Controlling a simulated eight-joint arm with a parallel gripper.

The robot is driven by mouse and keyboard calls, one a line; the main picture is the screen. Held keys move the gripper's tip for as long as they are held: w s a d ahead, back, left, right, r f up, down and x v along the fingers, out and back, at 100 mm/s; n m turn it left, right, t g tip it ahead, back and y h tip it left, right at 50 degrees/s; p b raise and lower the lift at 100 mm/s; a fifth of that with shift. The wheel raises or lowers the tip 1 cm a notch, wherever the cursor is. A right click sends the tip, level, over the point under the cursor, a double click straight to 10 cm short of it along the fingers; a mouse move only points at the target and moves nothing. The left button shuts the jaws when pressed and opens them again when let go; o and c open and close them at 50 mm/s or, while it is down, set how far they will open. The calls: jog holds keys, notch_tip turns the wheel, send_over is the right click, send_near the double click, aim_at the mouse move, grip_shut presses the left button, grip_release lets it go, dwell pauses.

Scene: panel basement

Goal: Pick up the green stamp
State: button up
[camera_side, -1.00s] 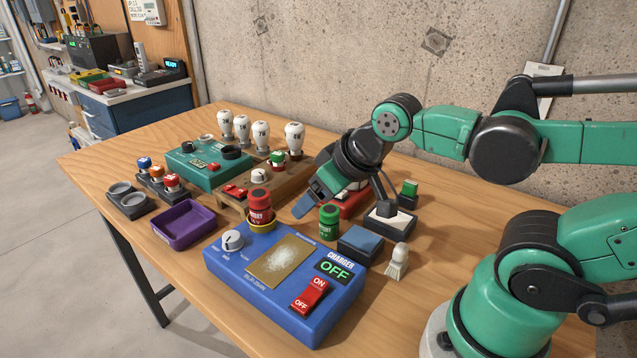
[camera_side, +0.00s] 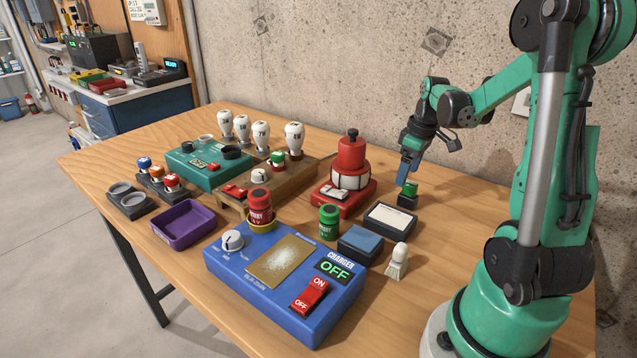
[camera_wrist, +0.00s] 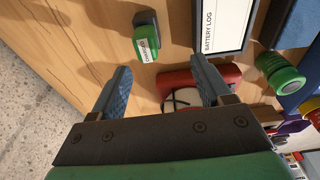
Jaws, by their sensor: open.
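The green stamp (camera_side: 409,193) stands upright on the wooden table, with a green top and a dark base, to the right of the red lamp device. In the wrist view the stamp (camera_wrist: 147,36) lies ahead of the fingertips, with a white label on its side. My gripper (camera_side: 405,182) is above and close to the stamp, pointing down. In the wrist view my gripper (camera_wrist: 160,78) is open with nothing between its blue fingers. In the side view a finger overlaps the stamp's top edge, so I cannot tell whether they touch.
The battery log pad (camera_side: 390,218) lies just in front of the stamp. The red lamp device (camera_side: 350,165) stands to the left. A green battery (camera_side: 329,222), a blue block (camera_side: 360,241) and a white brush (camera_side: 397,262) are nearer. Bare table lies right of the stamp.

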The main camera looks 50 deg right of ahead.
aim_at(412, 183)
jog(key=shift+s+d+f, duration=0.55)
jog(key=shift+d, duration=0.15)
jog(key=shift+w+f, duration=0.2)
jog(key=shift+f, duration=1.1)
jog(key=shift+w+f, duration=0.15)
jog(key=shift+f, duration=1.15)
grip_shut()
